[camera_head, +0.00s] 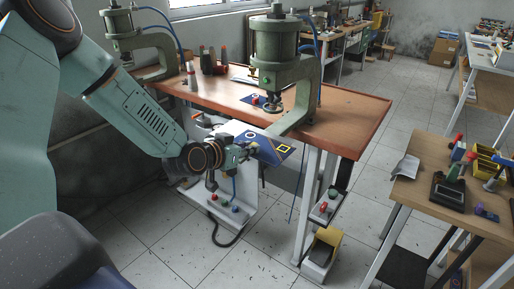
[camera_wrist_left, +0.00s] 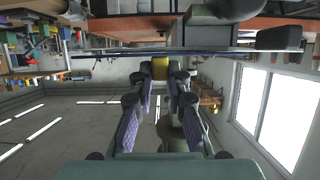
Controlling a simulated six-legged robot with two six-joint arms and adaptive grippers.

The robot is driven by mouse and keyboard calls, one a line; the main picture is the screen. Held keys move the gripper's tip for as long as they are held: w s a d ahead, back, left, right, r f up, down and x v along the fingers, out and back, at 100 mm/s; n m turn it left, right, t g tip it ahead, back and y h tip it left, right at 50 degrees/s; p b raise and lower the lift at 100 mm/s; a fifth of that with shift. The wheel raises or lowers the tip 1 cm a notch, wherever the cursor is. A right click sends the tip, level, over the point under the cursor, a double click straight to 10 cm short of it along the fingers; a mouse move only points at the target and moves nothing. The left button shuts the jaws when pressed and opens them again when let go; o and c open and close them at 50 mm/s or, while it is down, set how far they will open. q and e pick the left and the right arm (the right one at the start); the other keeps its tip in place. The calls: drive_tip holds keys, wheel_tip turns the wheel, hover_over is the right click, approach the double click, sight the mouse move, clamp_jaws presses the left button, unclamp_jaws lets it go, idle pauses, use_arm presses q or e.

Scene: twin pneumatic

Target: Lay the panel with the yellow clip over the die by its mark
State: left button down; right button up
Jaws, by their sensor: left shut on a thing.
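My left gripper (camera_head: 240,152) is shut on the yellow clip of a blue panel (camera_head: 270,153). A round dark part (camera_head: 272,106) hangs under the press's cylinder. I cannot clearly make out the die or its mark. My right gripper is not in view.
The orange-brown workbench (camera_head: 345,125) is clear to the right of the press. A second green press (camera_head: 140,32) stands at the back left. A small blue and red item (camera_head: 250,99) lies by the near press. A tool-covered side table (camera_head: 420,195) stands at right.

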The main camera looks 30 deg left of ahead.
use_arm(q)
drive_tip(key=shift+a, duration=0.1)
wheel_tip(320, 180, up, 9)
drive_tip(key=p, duration=0.4)
drive_tip(key=f+p, duration=0.2)
drive_tip(key=p, duration=0.1)
drive_tip(key=f+p, duration=0.2)
drive_tip(key=shift+s+d, duration=0.1)
drive_tip(key=shift+d, duration=0.15)
drive_tip(key=shift+a, duration=0.1)
idle(0.3)
drive_tip(key=shift+f, duration=0.1)
